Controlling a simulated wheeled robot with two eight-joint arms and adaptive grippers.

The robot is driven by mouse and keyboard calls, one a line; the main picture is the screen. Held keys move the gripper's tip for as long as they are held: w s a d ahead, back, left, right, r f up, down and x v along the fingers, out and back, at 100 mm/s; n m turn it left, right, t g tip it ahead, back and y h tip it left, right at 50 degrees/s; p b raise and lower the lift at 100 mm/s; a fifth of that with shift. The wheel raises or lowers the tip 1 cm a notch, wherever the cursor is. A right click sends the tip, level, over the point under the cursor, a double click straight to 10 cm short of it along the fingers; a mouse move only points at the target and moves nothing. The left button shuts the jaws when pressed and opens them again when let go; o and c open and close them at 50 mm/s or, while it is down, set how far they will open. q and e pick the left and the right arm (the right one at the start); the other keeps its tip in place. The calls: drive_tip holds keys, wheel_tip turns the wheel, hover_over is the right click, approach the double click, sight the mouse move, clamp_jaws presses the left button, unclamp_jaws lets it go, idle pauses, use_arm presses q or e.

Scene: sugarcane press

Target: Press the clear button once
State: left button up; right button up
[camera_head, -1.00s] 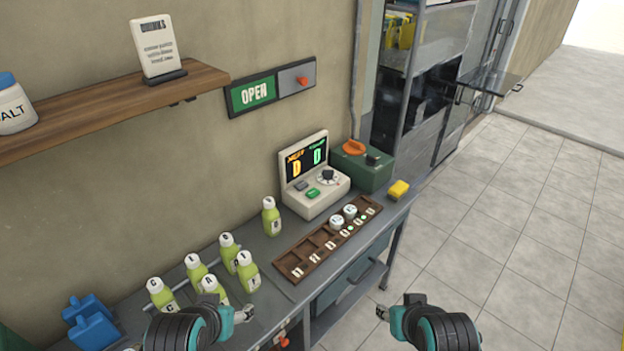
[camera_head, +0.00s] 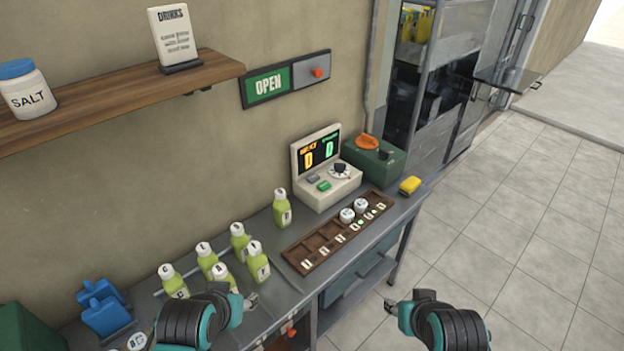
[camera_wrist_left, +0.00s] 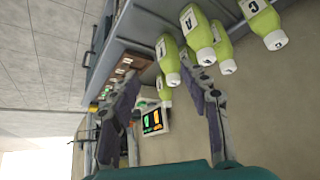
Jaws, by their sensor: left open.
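A pale console (camera_head: 326,168) stands at the back of the counter. Its dark screen shows an orange digit and a green digit that look like zeros. Below the screen are a grey button (camera_head: 313,178), a green button (camera_head: 323,186) and a dark dial (camera_head: 340,168). I cannot read which button is clear. My left gripper (camera_head: 250,300) is over the front of the counter, left of the console and apart from it. In the left wrist view its fingers (camera_wrist_left: 163,82) are open, with the console (camera_wrist_left: 152,120) beyond them. My right gripper (camera_head: 390,306) is off the counter's front edge; its jaw state is unclear.
A brown compartment tray (camera_head: 312,252) with two white-capped items lies before the console. A shelf (camera_head: 120,95) overhangs the left.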

use_arm(q)
clamp_jaws()
idle(1.0)
